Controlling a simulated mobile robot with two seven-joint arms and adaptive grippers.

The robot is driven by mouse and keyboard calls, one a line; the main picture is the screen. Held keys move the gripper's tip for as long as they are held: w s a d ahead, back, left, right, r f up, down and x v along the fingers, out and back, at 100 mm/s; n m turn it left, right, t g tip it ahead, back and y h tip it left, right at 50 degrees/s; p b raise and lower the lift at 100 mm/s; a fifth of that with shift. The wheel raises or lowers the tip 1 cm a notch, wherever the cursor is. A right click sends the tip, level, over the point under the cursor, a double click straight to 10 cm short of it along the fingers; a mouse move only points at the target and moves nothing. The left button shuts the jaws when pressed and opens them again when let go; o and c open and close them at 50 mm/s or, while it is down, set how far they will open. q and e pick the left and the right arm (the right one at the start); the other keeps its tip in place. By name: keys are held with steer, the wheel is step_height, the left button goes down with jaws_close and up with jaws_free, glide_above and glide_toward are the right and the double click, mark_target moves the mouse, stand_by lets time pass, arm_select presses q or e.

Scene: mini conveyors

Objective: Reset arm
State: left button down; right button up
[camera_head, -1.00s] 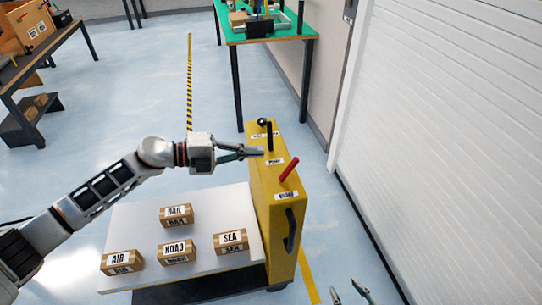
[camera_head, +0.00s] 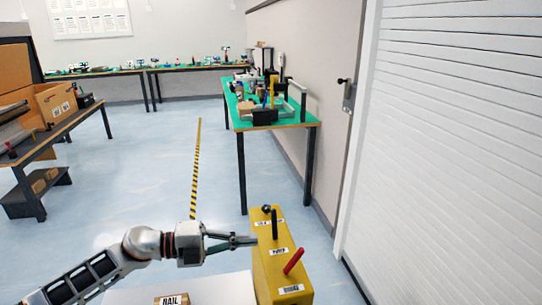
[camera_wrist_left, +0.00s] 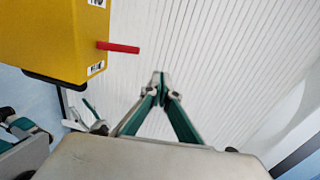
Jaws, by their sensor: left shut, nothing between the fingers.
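My left gripper (camera_head: 250,241) reaches in from the left in the head view, beside the top of the yellow box-shaped unit (camera_head: 272,262). Its fingers are closed together with nothing between them. In the left wrist view the fingertips (camera_wrist_left: 159,78) meet in front of a white slatted surface. The unit has a black lever (camera_head: 275,224) and a red lever (camera_head: 293,261); the red lever also shows in the left wrist view (camera_wrist_left: 119,47). Grey and teal parts, seemingly of my right gripper (camera_wrist_left: 90,118), show at lower left there; their opening is unclear.
A white platform (camera_head: 225,290) with a labelled carton (camera_head: 172,300) is at the bottom edge, mostly cut off. A green-topped table (camera_head: 245,120) stands beyond. A slatted white shutter (camera_head: 450,150) fills the right.

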arm_select(q)
steer(key=s+a+f+n+t+y, duration=0.2)
steer(key=s+a+f+n+y, duration=0.2)
steer(key=s+f+n, duration=0.4)
steer(key=s+a+f+n+t+y, duration=0.2)
steer(key=s+a+f+n+y, duration=0.1)
steer(key=s+f+n, duration=0.5)
steer(key=s+a+f+n+t+y, duration=0.2)
steer(key=s+a+f+n+y, duration=0.2)
steer(key=f+n, duration=0.8)
steer(key=s+f+y, duration=0.2)
steer(key=s, duration=0.2)
steer(key=shift+s+a, duration=0.25)
steer(key=shift+a, duration=0.1)
